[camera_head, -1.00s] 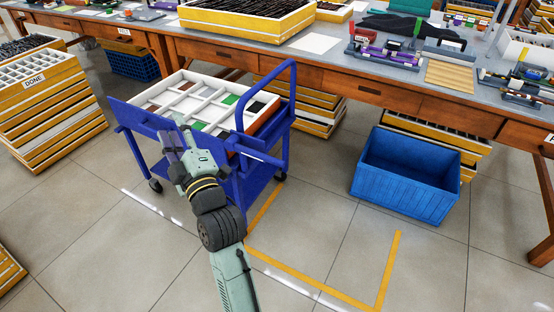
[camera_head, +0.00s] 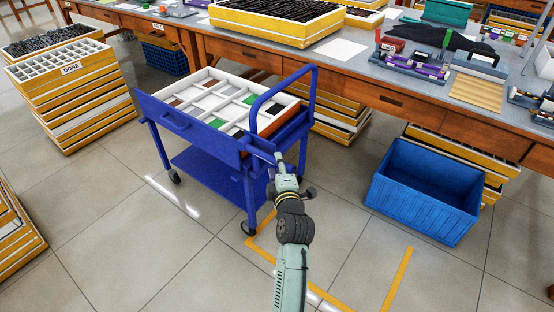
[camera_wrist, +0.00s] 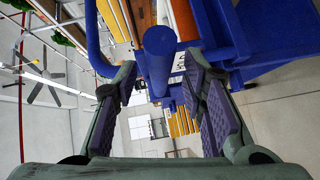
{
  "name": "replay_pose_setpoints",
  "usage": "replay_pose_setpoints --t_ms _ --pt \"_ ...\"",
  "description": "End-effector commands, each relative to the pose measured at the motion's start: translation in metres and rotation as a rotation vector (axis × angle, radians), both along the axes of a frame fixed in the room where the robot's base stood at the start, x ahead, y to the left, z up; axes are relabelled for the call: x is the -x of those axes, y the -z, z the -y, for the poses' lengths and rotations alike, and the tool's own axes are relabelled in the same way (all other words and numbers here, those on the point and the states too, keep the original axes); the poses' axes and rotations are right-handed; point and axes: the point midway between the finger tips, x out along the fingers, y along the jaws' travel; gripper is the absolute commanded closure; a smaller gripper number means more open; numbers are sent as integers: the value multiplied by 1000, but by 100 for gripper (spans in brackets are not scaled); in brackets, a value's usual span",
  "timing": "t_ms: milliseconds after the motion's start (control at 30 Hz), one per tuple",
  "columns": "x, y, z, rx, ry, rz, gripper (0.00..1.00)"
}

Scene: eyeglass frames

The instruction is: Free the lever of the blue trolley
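The blue trolley (camera_head: 205,148) stands on the floor left of centre in the head view, with a raised loop handle at its right end. A blue bar that looks like the lever (camera_head: 259,153) sticks out from its near right corner. My gripper (camera_head: 280,164) is at the outer end of this bar. In the wrist view, a thick round blue bar (camera_wrist: 159,65) lies ahead, between the two purple-padded fingers of my gripper (camera_wrist: 158,80). The fingers are wide apart, with visible gaps on both sides of the bar. How the lever is held is not visible.
A white compartment tray (camera_head: 215,98) sits on the trolley. A blue crate (camera_head: 420,190) stands on the floor to the right. A wooden workbench (camera_head: 400,95) runs behind. Yellow floor tape (camera_head: 397,280) marks the clear floor near my arm.

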Motion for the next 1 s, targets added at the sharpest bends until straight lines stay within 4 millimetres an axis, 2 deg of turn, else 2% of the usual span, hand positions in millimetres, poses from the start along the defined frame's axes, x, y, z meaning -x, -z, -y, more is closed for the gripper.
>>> replay_pose_setpoints --t_ms 100,200,500,1000 --pt "-14 0 -3 0 -1 1 62" --pt "-20 2 -4 0 -1 1 62" --pt "-22 3 -4 0 0 1 62" --pt "-22 3 -4 0 0 1 95"
